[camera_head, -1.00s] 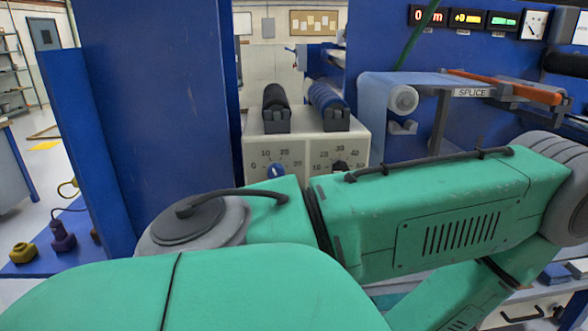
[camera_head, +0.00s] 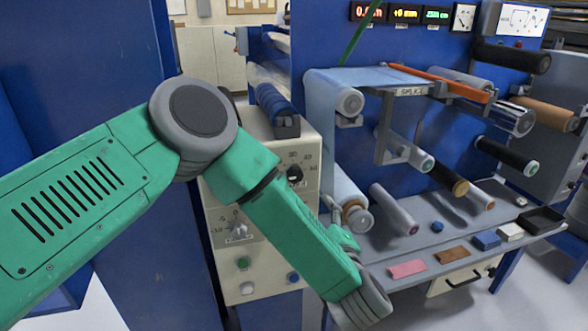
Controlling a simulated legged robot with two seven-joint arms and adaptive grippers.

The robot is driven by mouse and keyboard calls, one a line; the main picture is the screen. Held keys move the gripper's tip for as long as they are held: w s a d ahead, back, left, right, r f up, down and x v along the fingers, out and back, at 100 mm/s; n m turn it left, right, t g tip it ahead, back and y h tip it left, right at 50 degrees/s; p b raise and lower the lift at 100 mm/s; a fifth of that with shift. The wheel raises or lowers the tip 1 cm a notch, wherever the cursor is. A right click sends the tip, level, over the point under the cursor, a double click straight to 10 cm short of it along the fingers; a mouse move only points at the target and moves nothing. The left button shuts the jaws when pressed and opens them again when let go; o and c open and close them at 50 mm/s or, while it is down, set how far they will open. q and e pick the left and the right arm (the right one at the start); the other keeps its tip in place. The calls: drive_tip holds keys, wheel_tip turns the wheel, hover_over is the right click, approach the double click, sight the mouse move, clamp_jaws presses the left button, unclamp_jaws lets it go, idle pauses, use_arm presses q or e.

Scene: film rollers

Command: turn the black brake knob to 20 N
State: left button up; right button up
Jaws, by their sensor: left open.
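The black brake knob (camera_head: 294,174) sits on the upper right of the cream control box (camera_head: 313,235). Its dial numbers are partly visible above it, and its pointer is too small to read surely. My left arm crosses in front of the box and hides the upper left of the panel, including the blue knob. My left gripper (camera_head: 333,206) is small in view, to the right of and below the black knob, at the box's right edge near a roller end. It is open and apart from the knob. My right gripper is not in view.
A grey knob (camera_head: 240,231), a green button (camera_head: 242,263) and a blue button (camera_head: 293,278) are low on the box. Film rollers (camera_head: 349,102) project close to its right. A grey shelf (camera_head: 460,240) holds small blocks and a black tray (camera_head: 543,219).

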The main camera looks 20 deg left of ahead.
sight(297, 178)
use_arm(q)
drive_tip(key=shift+n+y, duration=0.4)
drive_tip(key=shift+n, duration=0.1)
drive_tip(key=x, duration=0.4)
drive_tip(key=p+x, duration=0.1)
drive_tip(key=x, duration=0.4)
drive_tip(key=r+x, duration=0.1)
drive_tip(key=x, duration=0.4)
drive_tip(key=shift+s+a, duration=0.1)
drive_tip(key=shift+a, duration=0.1)
drive_tip(key=c, duration=1.1)
